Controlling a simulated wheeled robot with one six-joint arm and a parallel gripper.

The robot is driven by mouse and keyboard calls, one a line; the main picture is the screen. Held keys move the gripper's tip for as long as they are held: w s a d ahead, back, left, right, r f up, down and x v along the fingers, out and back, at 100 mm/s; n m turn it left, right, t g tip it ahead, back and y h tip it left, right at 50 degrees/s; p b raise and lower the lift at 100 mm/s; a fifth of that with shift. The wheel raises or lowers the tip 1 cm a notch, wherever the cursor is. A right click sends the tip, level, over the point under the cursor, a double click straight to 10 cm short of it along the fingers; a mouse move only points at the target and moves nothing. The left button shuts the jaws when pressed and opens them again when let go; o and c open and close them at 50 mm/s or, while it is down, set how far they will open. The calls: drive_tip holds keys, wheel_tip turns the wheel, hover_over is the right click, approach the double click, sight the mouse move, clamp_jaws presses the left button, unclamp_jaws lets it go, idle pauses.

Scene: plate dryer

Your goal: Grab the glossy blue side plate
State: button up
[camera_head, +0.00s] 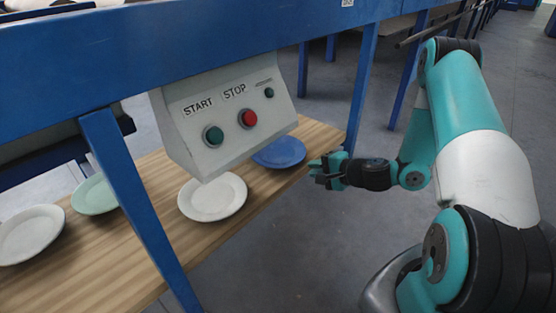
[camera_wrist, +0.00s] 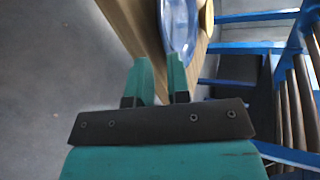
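The glossy blue side plate (camera_head: 279,152) lies on the wooden table near its right edge, partly hidden behind the control box. My gripper (camera_head: 316,169) is just right of the plate in the head view, beside the table edge. In the wrist view the blue plate (camera_wrist: 178,25) is ahead of my gripper (camera_wrist: 160,60), with its rim near the right fingertip. The two fingers are a little apart with nothing visibly held between them. I cannot tell whether a finger touches the plate.
A control box (camera_head: 228,112) with start and stop buttons hangs over the table. A white plate (camera_head: 212,198), a pale green plate (camera_head: 94,195) and another white plate (camera_head: 30,235) lie on the wooden table (camera_head: 100,280). Blue frame legs (camera_head: 363,85) stand nearby.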

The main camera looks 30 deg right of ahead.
sight(290, 164)
drive_tip(key=b+x, duration=0.5)
drive_tip(key=x, duration=0.5)
drive_tip(key=shift+w+f, duration=0.15)
drive_tip(key=shift+w+b, duration=0.3)
drive_tip(key=shift+c, duration=0.2)
clamp_jaws()
